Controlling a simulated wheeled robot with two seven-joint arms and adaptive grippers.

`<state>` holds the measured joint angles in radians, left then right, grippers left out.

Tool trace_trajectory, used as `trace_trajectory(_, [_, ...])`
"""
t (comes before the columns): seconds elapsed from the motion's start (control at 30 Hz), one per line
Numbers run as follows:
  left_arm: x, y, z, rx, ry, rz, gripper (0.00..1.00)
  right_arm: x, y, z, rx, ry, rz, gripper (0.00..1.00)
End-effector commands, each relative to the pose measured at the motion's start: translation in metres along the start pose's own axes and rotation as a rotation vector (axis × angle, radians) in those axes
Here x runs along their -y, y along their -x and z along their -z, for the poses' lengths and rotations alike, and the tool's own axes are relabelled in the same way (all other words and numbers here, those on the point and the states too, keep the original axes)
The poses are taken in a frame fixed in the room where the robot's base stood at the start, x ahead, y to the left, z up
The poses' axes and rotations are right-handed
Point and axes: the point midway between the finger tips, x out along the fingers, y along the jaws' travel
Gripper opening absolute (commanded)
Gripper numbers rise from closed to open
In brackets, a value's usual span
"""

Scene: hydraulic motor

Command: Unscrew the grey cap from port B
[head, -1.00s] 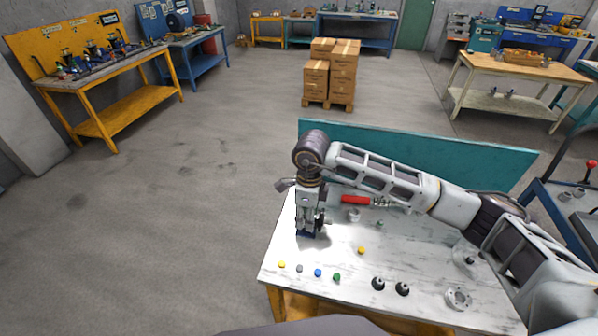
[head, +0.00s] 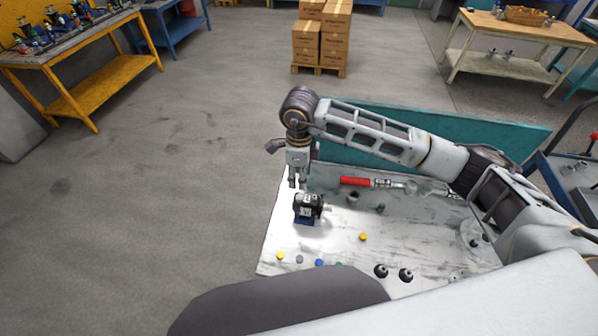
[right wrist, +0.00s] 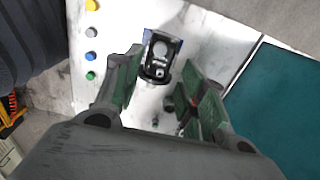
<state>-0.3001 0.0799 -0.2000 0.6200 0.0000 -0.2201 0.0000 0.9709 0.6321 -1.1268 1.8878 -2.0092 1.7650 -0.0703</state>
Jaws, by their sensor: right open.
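The motor (head: 309,208) is a small black body on a blue base, standing at the left of the bench. It also shows in the right wrist view (right wrist: 160,57). My right gripper (head: 297,182) is above it, pointing down, open and apart from it. In the right wrist view the spread green-padded fingers (right wrist: 165,92) frame the motor with nothing between them. A small grey cap (head: 299,259) lies on the bench in a row near the front, also in the right wrist view (right wrist: 90,32). Port B and any cap on it are too small to make out. My left gripper is not in view.
The row also holds yellow (head: 280,256), blue (head: 318,262) and green caps (right wrist: 91,75). Another yellow cap (head: 363,237) lies apart. Black fittings (head: 381,270) stand in front. A red-handled tool (head: 355,181) lies by the teal back panel (head: 455,135). My body covers the front edge.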

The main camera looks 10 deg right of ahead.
Motion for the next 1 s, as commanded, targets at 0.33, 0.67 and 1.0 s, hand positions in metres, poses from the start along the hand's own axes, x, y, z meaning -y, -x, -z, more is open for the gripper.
trace_trajectory(0.33, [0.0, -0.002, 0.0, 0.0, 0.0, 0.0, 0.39, 0.0, -0.004, 0.0, 0.0, 0.0, -0.001, 0.41])
trace_trajectory(0.67, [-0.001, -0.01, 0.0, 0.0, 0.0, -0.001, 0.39, 0.0, -0.023, 0.0, 0.0, 0.0, -0.001, 0.41])
trace_trajectory(1.0, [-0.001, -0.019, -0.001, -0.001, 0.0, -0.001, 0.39, 0.0, -0.048, 0.0, 0.0, -0.001, -0.002, 0.41])
